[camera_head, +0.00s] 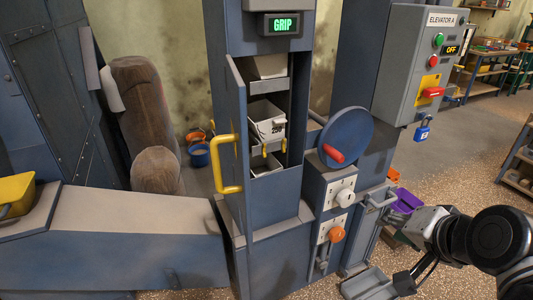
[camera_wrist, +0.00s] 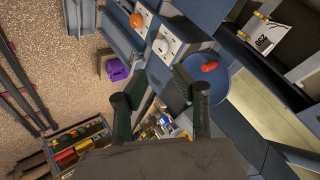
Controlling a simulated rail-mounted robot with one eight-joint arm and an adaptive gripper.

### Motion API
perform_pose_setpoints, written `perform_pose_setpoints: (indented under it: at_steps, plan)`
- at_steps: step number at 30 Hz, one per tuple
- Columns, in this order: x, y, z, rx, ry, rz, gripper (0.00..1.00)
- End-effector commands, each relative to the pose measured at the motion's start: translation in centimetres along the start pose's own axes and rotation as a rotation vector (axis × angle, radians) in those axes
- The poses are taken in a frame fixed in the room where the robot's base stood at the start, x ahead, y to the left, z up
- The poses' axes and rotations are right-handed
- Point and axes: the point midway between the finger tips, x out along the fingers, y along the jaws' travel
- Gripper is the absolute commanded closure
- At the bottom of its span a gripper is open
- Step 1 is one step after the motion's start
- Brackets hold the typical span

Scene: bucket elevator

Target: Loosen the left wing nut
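The elevator's tall blue casing (camera_head: 222,60) stands in the middle of the head view with its door open. Inside hangs a white bucket (camera_head: 266,122) marked with a number, also in the wrist view (camera_wrist: 268,38). Two small yellow parts that look like wing nuts sit below it, a left one (camera_head: 264,151) and a right one (camera_head: 284,145). Yellow bits also show beside the bucket in the wrist view, but I cannot tell which is which. My gripper (camera_wrist: 162,90) is open and empty, its fingers apart, away from the casing opening. In the head view its fingertips are unclear.
The door's yellow handle (camera_head: 227,165) juts out left of the opening. A blue handwheel with red knob (camera_head: 345,137), a white knob (camera_head: 345,197) and an orange knob (camera_head: 336,234) stand right of it. A control box (camera_head: 418,65) reads OFF; a blue padlock (camera_head: 422,130) hangs below.

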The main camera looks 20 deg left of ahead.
Motion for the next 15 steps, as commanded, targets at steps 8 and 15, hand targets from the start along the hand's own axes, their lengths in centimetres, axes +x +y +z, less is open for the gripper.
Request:
perform_pose_setpoints:
  at_steps: [8, 15]
  plan:
    - [6.7, -8.9, -0.2, 0.571, -0.070, -0.325, 0.73]
    - [11.2, -14.9, 0.0, 1.102, -0.234, -0.542, 0.73]
